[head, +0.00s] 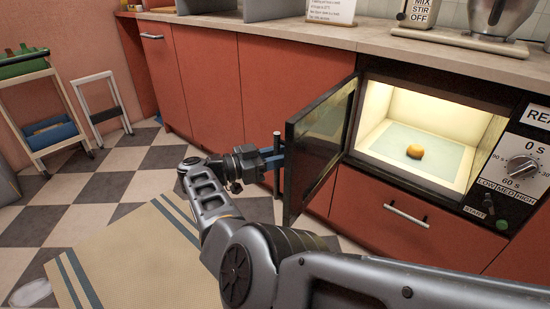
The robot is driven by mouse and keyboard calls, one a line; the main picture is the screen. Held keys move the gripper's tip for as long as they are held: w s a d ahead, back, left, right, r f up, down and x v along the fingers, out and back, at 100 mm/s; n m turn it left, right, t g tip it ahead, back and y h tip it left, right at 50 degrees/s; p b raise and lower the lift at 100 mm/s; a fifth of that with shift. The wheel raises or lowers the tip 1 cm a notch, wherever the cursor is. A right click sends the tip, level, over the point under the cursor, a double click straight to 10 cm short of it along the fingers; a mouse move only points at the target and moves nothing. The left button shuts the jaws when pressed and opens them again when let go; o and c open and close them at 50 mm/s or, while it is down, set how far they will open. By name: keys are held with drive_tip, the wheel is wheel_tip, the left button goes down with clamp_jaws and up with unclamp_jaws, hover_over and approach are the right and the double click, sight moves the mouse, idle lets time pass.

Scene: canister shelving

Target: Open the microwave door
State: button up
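The microwave (507,180) is built into the red cabinets at the right. Its door (318,145) stands wide open, swung out to the left. The lit cavity (398,145) shows a small orange-yellow round item (415,151) on its floor. The dark vertical door handle (277,165) is on the door's free edge. My gripper (272,160) is at this handle, on the outer side of the door. Its fingers are small and partly hidden, so I cannot tell whether they are closed around the handle or only beside it.
A control panel with a dial (521,167) is right of the cavity. A drawer handle (406,215) is below. The counter (330,37) holds a mixer (494,18) and a sign. A trolley (48,128) and a stool (99,105) stand left. A striped rug (140,262) lies on the checkered floor.

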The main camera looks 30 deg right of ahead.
drive_tip(key=shift+o, duration=0.9)
drive_tip(key=shift+a, duration=0.15)
drive_tip(key=shift+a, duration=0.1)
drive_tip(key=a+b, duration=0.3)
drive_tip(key=a, duration=0.4)
drive_tip(key=shift+w+a, duration=0.3)
drive_tip(key=shift+w, duration=0.15)
